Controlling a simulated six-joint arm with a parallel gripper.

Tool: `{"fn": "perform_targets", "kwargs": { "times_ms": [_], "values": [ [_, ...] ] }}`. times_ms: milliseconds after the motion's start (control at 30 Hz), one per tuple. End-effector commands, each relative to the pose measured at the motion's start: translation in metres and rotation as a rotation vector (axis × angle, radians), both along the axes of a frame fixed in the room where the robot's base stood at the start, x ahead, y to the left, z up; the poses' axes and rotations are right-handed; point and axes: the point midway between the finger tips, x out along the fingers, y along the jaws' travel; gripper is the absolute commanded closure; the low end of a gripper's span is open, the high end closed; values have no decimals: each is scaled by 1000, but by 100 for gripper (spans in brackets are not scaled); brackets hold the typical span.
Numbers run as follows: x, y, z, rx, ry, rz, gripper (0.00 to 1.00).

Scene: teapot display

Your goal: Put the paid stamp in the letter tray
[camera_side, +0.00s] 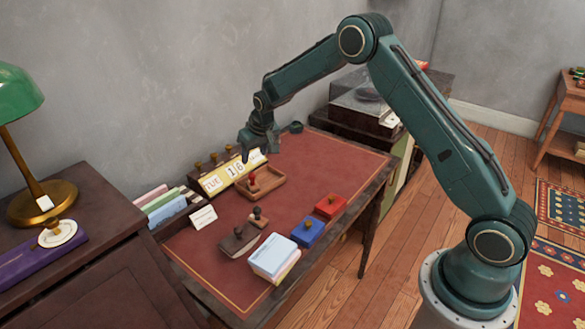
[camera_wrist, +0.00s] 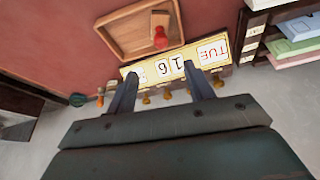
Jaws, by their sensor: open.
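A shallow wooden tray (camera_side: 272,190) lies on the red desk top and also shows in the wrist view (camera_wrist: 112,38). A red-handled stamp (camera_side: 252,184) is in it; the wrist view shows its red handle (camera_wrist: 160,38). I cannot tell which stamp is the paid stamp. Another stamp (camera_side: 258,218) with a wooden handle is nearer the front. An orange-handled item (camera_wrist: 100,97) is left of my fingers in the wrist view. My gripper (camera_side: 258,152) is open and empty above the desk's back edge, over the calendar; its fingers (camera_wrist: 160,75) frame the calendar digits.
The date calendar (camera_side: 223,178) has several brass knobs behind it. A letter rack (camera_side: 170,206) with coloured papers stands left. Blue (camera_side: 308,232) and red (camera_side: 330,206) boxes and a card stack (camera_side: 274,256) are in front. The desk's middle right is clear.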

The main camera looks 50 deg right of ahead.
Motion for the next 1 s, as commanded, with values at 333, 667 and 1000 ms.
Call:
{"fn": "perform_targets", "kwargs": {
  "times_ms": [333, 667, 1000],
  "values": [
    [0, 0, 0, 0, -1, 0, 48],
    [-15, 8, 38, 1, -11, 11, 48],
    [-71, 29, 124, 6, -30, 43, 48]
  ]
}}
